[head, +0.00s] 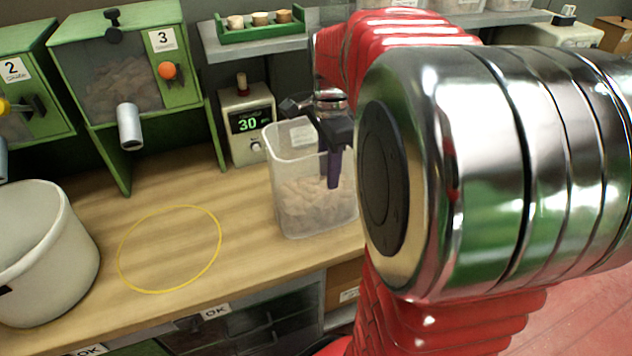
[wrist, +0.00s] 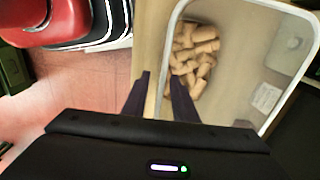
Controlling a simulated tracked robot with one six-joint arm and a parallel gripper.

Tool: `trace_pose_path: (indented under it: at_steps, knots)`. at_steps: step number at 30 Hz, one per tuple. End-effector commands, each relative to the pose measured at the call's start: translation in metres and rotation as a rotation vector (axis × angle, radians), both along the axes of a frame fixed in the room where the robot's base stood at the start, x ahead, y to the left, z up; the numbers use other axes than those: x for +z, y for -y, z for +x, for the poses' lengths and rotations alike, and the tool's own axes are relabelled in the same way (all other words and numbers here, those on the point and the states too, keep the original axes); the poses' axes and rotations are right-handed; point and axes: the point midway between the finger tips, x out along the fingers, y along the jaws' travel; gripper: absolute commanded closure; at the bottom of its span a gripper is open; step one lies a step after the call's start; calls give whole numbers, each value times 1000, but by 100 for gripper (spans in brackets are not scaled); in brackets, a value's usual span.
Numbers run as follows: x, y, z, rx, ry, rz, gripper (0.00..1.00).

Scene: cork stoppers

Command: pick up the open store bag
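The open store bag (head: 285,160) looks like a clear, stiff, box-shaped container, upright on the wooden bench and partly filled with corks. In the wrist view its pale rim (wrist: 171,40) runs down beside the corks. My gripper (head: 334,184) points down at the bag's right side. In the wrist view my gripper (wrist: 160,75) has its two dark purple fingers apart, one on each side of the rim, the right one over the corks. I cannot tell whether either finger touches the wall. My arm hides the bag's far right side in the head view.
A white bucket (head: 45,255) stands at left on the bench (head: 150,215), with a yellow ring (head: 122,262) marked beside it. A scale reading 30 (head: 247,122) stands behind the bag. Green dispensers (head: 125,75) line the back; a shelf (head: 250,46) is above.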

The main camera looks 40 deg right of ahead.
Motion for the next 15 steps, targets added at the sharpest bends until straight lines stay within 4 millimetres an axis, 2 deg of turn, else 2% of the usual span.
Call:
trace_pose_path:
  at_steps: [3,6,15]
  knots:
    - [-14,0,0,0,-1,0,74]
    - [-19,0,0,0,1,0,74]
    - [-20,0,0,-1,1,0,74]
